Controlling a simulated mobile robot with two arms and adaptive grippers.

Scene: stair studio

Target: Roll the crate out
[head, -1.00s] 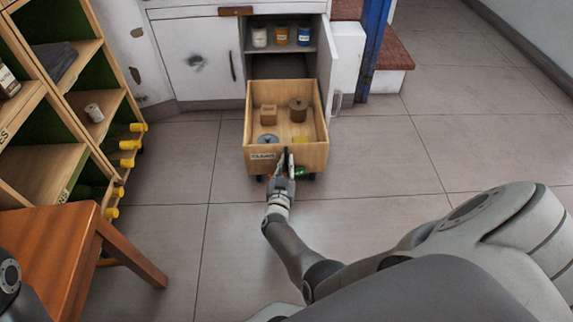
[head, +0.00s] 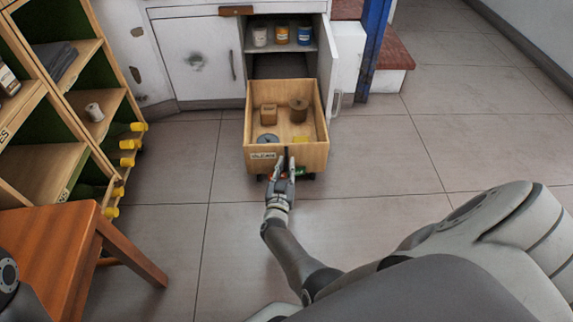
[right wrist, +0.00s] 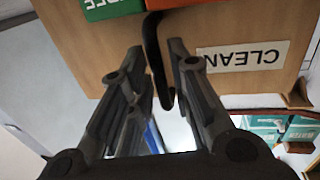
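The wooden crate (head: 312,158) stands on the floor in front of the white cabinet's open compartment, with a CLEAN label (head: 263,156) on its front. It holds a small wooden box (head: 268,113), a brown cylinder (head: 299,109), a grey-blue disc and something flat and yellow. My right gripper (head: 286,161) is at the crate's front, fingers spread. In the right wrist view a thin black hooked handle (right wrist: 153,62) passes between the open fingertips (right wrist: 157,48); contact is not clear. My left gripper is not in view.
An open cabinet door (head: 342,60) stands to the crate's right. A blue post (head: 373,50) and a red-topped step are behind right. Tiled floor around the crate is clear.

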